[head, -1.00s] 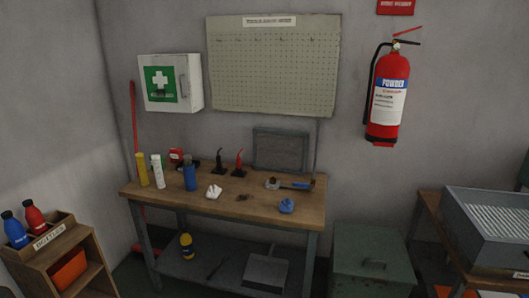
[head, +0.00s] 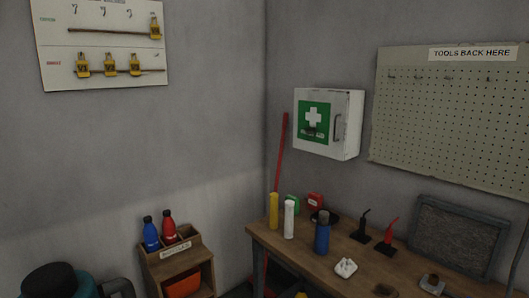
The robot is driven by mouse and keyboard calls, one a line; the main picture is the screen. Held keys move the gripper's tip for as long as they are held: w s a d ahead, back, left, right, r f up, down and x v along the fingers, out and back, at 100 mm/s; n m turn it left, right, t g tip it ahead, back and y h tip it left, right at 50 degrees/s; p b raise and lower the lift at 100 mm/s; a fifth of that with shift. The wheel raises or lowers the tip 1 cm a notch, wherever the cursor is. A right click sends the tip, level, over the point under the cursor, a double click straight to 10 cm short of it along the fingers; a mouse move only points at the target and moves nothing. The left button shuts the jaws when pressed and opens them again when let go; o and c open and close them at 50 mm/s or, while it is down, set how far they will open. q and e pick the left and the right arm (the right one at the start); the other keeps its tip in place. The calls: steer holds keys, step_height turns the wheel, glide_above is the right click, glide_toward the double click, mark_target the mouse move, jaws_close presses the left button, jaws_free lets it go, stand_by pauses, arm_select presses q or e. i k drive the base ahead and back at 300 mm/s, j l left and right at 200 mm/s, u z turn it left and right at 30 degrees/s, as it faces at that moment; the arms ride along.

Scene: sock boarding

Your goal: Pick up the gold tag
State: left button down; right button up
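Several yellow-gold tags hang on a white wall board (head: 105,20) at the upper left of the head view. One tag (head: 155,27) is at the right end of the upper rod. Three more hang on the lower rod: a left one (head: 83,66), a middle one (head: 110,65) and a right one (head: 134,65). Their markings are too small to read, so I cannot tell whether one of them is the gold tag. The board's top is cut off by the frame. Neither of my grippers is in view.
A wooden workbench (head: 322,262) with bottles and tools stands at the lower right. A small wooden shelf (head: 178,262) holds a blue and a red bottle. A first-aid box (head: 328,123) and a pegboard (head: 455,112) hang on the wall. A dark rounded object (head: 50,280) is at lower left.

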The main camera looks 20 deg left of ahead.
mark_target(154, 29)
steer(key=i+j+u, duration=0.1)
steer(key=i+u, duration=0.6)
steer(key=i+l+u, duration=0.1)
steer(key=i+u, duration=0.25)
steer(key=i+j+u, duration=0.1)
steer(key=i+u, duration=0.15)
steer(key=u, duration=0.15)
steer(key=i+u, duration=0.25)
steer(key=u, duration=0.15)
steer(key=i+u, duration=0.25)
steer(key=u, duration=0.15)
steer(key=i+u, duration=0.3)
steer(key=i+l, duration=0.05)
